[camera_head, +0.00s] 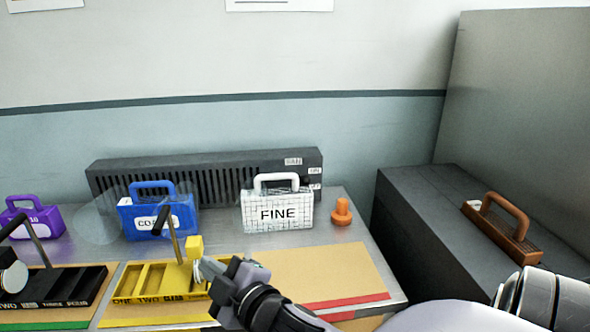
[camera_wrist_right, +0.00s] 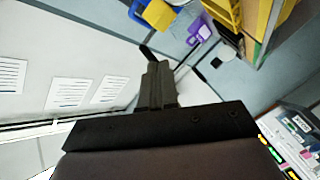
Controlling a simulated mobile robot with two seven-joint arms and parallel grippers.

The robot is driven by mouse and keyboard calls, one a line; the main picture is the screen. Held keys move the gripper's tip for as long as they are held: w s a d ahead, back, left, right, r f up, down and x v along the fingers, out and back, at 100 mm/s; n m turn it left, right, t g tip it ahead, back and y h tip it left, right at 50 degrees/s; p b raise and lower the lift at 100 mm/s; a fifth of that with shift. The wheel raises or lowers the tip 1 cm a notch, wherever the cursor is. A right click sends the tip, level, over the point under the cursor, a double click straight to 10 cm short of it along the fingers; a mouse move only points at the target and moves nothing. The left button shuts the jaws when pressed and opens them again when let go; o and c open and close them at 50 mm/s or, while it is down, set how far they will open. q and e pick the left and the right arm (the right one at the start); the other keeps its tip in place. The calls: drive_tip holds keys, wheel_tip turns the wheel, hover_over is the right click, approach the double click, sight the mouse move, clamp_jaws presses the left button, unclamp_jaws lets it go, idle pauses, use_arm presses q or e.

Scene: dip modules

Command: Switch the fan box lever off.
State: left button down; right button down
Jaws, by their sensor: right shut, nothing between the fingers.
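A long dark grey box with a slatted front (camera_head: 222,187) stands at the back of the table against the wall, and is likely the fan box. Small white labels (camera_head: 293,161) sit at its right end, too small to read surely. My right gripper (camera_head: 202,268) is shut and empty over the yellow tray, close to a small yellow block (camera_head: 195,246). Its closed fingers also show in the right wrist view (camera_wrist_right: 157,85). My left gripper is not in view.
A purple case (camera_head: 40,222), a blue case (camera_head: 160,218), a white FINE case (camera_head: 278,211) and an orange peg (camera_head: 341,212) stand in front of the slatted box. A brown handled case (camera_head: 502,236) lies right.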

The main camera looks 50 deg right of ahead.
drive_tip(key=s+a+f+m+g+y, duration=0.1)
drive_tip(key=s+f+m+g, duration=0.1)
drive_tip(key=s+f, duration=0.3)
drive_tip(key=s+a+f+m+g+y, duration=0.1)
drive_tip(key=s+f, duration=0.4)
drive_tip(key=f, duration=0.8)
drive_tip(key=s+a+f+m+g, duration=0.1)
drive_tip(key=s+f+m+g, duration=0.2)
drive_tip(key=s+f, duration=0.3)
drive_tip(key=shift+a+f+m+y, duration=0.4)
drive_tip(key=shift+f+m, duration=0.1)
drive_tip(key=shift+f, duration=1.05)
drive_tip(key=shift+s+d, duration=0.1)
drive_tip(key=shift+d, duration=0.05)
